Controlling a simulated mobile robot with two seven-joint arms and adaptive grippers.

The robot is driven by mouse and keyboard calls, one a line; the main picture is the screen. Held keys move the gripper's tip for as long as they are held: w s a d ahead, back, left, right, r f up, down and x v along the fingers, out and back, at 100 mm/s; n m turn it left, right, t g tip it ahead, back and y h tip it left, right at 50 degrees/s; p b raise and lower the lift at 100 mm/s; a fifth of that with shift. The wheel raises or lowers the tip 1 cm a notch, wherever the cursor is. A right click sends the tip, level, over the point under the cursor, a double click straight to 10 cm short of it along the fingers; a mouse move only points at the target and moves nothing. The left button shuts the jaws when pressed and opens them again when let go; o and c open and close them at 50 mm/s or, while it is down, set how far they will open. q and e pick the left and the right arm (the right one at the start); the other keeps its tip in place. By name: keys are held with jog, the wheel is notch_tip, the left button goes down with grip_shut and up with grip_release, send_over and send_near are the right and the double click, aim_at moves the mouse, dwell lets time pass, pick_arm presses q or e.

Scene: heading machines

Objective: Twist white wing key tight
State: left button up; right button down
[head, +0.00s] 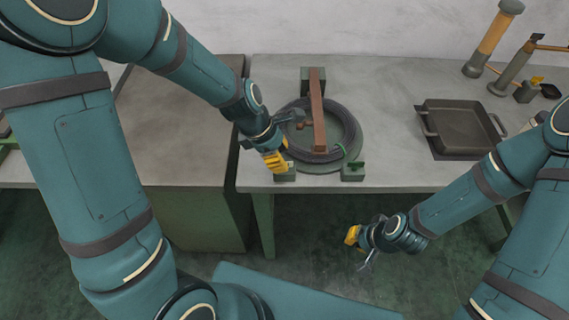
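I cannot make out a white wing key in the head view. A round green fixture (350,159) on the bench holds a dark coil of cable or hose (352,118), with a rust-brown bar (318,105) across it. A small reddish-brown piece (303,125) sits beside the bar. My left gripper (276,158), with yellow finger pads, is at the fixture's front left edge, over a small green block. Its finger gap is hidden. My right gripper (357,244) hangs in front of the bench, away from the fixture. Its fingers look apart, with nothing between them.
A dark square pan or tray (460,125) lies on the grey bench (400,75) at the right. Orange-handled and dark tools (493,38) stand at the back right. A small green block (353,171) is at the fixture's front. A green cabinet (190,215) stands at the left.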

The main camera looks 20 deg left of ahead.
pick_arm(q)
jog(key=shift+b+x, duration=0.3)
jog(key=shift+x, duration=1.05)
jog(key=shift+o, duration=0.3)
grip_shut()
